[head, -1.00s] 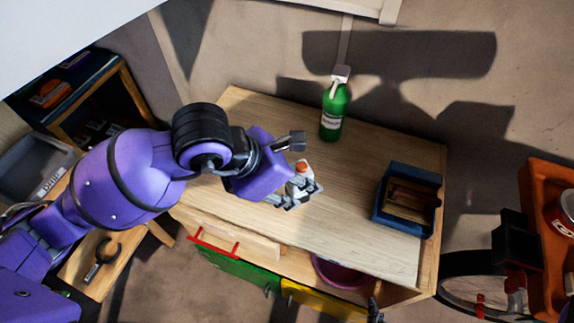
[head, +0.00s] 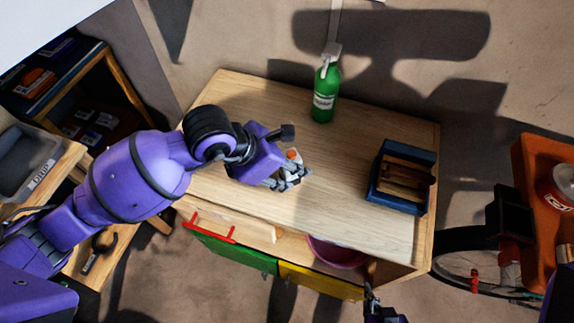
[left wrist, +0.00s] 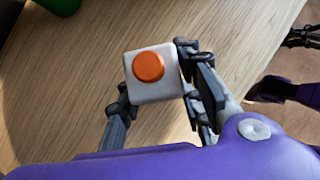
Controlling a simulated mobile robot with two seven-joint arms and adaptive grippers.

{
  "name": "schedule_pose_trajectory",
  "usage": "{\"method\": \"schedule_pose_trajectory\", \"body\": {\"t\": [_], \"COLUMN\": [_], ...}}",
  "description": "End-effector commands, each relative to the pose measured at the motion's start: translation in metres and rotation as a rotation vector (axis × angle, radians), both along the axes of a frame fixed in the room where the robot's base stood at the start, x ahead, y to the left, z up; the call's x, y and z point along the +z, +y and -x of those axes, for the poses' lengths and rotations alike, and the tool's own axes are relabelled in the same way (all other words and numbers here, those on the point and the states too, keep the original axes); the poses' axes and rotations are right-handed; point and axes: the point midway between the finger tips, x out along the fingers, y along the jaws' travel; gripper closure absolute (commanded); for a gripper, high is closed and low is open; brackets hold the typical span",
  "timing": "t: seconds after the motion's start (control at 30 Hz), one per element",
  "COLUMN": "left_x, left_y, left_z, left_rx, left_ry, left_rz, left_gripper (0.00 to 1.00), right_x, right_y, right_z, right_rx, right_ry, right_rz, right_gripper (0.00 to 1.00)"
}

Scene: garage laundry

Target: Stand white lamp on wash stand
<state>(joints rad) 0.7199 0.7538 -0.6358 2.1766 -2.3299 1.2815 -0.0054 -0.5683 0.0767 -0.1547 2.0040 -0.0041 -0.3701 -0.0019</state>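The white lamp, a small white block with a round orange top (head: 292,154), is upright at my left gripper (head: 290,174). In the left wrist view the white lamp (left wrist: 150,92) sits between the fingers of my left gripper (left wrist: 158,98), which touch it on both sides. The wooden wash stand (head: 345,160) lies below it; whether the lamp's base touches the top is hidden. My right gripper (head: 371,296) is low in the head view, in front of the stand and empty as far as it shows; its opening is unclear.
A green bottle (head: 324,92) stands at the back of the top. A blue box (head: 380,198) with brown contents is at the right end. A purple bowl (head: 335,253) sits below the front edge. The top's middle is clear. An orange cart (head: 535,175) stands to the right.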

Motion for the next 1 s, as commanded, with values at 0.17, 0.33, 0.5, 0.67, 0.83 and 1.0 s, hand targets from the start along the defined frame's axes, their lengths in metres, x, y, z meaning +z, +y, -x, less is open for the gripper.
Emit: {"method": "schedule_pose_trajectory", "body": {"t": [0.17,0.33,0.5,0.67,0.83,1.0], "left_x": [0.000,0.000,0.007,0.029,0.061,0.086], "left_y": [0.000,0.000,0.003,0.016,0.034,0.049], "left_z": [0.000,0.000,0.001,0.007,0.017,0.024], "left_rx": [0.000,0.000,0.001,0.000,0.000,0.001], "left_ry": [0.000,0.000,-0.002,-0.003,-0.004,-0.003], "left_rz": [-0.001,-0.001,0.000,-0.002,-0.001,-0.001], "left_gripper": [0.49,0.49,0.49,0.49,0.49,0.49], "right_x": [0.001,0.002,0.003,0.004,0.004,0.005], "right_y": [0.001,0.001,0.001,0.001,0.000,0.000], "right_z": [-0.006,-0.008,-0.007,-0.006,-0.004,-0.002], "right_rx": [0.002,0.004,0.002,0.001,-0.001,-0.002], "right_ry": [-0.010,-0.013,-0.013,-0.011,-0.009,-0.006], "right_rz": [-0.001,-0.001,-0.001,-0.001,-0.001,-0.001], "right_gripper": [1.00,1.00,1.00,1.00,1.00,1.00]}}
